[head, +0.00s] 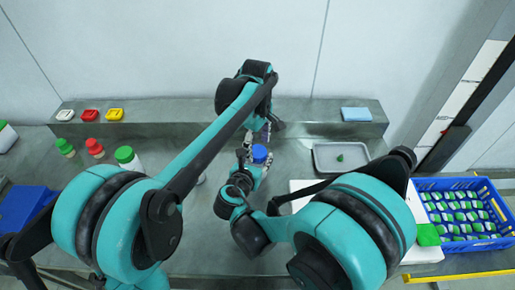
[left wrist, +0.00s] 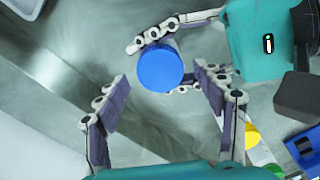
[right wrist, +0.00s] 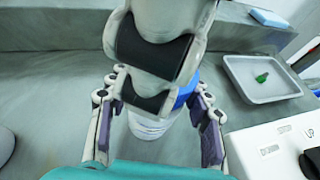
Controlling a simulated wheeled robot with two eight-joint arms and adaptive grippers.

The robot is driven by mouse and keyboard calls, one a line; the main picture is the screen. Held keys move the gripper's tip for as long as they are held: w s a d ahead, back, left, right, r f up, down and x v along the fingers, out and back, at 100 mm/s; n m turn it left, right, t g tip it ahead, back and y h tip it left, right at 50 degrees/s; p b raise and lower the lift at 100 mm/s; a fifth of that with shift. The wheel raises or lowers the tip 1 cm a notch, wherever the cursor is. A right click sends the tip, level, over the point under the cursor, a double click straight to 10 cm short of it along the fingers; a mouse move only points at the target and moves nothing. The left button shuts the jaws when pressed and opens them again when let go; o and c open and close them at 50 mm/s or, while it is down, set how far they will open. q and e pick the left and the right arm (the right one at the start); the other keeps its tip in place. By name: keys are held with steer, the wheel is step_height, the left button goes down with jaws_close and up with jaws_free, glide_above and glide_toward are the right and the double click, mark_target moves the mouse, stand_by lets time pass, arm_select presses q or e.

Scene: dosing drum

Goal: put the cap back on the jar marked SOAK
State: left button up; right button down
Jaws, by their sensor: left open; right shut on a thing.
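A white jar (right wrist: 150,126) stands between my right gripper's fingers, with a round blue cap (left wrist: 160,67) at its top. The blue cap also shows in the head view (head: 260,152) and partly in the right wrist view (right wrist: 186,90). My right gripper (right wrist: 157,125) is shut on the jar. My left gripper (left wrist: 162,100) is open and empty, pointing down, its fingers close to the cap. Part of my left arm's hand blocks the jar's upper part in the right wrist view. No marking on the jar can be read.
A green-capped jar (head: 126,158) and smaller red- and green-topped bottles stand at left. A grey tray (head: 322,165) holds a green piece. A blue crate (head: 468,183) of jars is at right. The back ledge (head: 200,113) carries coloured dishes and a blue sponge (head: 355,114).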

arm_select(q)
steer(key=shift+r, duration=1.35)
steer(key=shift+c, duration=0.3)
step_height(320, 180, up, 4)
steer(key=n, duration=0.6)
steer(key=shift+f, duration=0.25)
steer(key=shift+f, duration=4.05)
